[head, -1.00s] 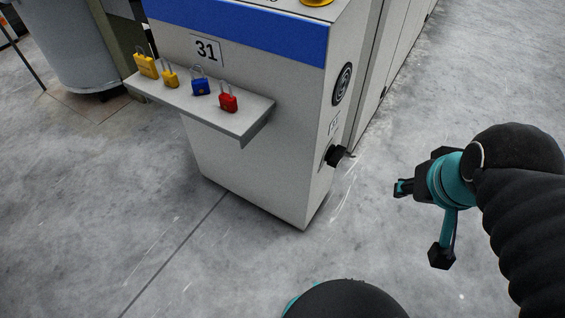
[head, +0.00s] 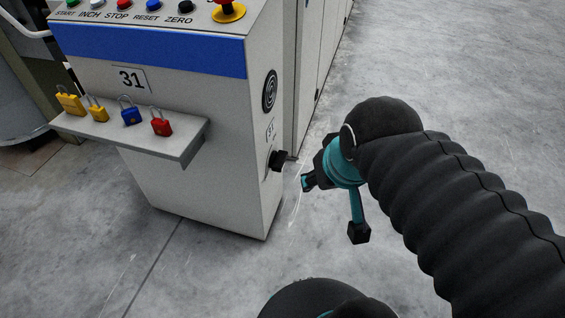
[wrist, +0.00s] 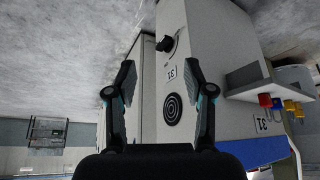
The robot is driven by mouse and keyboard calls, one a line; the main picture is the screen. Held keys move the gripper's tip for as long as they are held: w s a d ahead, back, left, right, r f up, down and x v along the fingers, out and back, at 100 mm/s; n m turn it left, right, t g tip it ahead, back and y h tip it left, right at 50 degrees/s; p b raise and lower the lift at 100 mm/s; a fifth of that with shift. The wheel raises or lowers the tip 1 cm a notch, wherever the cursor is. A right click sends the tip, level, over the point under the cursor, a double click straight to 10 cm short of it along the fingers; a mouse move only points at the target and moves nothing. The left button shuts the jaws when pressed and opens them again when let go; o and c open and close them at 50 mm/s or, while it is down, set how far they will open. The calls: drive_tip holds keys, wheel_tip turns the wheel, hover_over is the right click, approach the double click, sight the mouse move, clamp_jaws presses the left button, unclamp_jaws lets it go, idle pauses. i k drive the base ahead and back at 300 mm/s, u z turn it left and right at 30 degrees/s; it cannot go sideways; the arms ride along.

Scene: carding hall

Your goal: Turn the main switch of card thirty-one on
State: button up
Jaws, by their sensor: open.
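The cabinet (head: 190,175) of card 31 has a black rotary main switch (head: 277,160) on its right side face, with a "31" label above it. In the wrist view the switch (wrist: 165,44) shows near the top, past the fingertips, on a pale plate; its exact setting is too small to tell. My gripper (head: 308,182) is just right of the switch in the head view, apart from it. In the wrist view my gripper (wrist: 160,75) is open and empty, its two fingers wide apart, with the cabinet's side face between and beyond them.
A shelf (head: 185,150) on the cabinet front holds yellow padlocks (head: 69,101), a blue padlock (head: 130,111) and a red padlock (head: 161,123). A round black grille (head: 270,91) sits above the switch. Push buttons and a red emergency stop line the top. Floor (head: 460,90) to the right is clear.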

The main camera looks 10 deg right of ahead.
sight(278, 160)
drive_tip(key=u, duration=0.1)
drive_tip(key=k, duration=0.65)
drive_tip(key=z, duration=1)
drive_tip(key=i, duration=0.45)
drive_tip(key=u, duration=0.05)
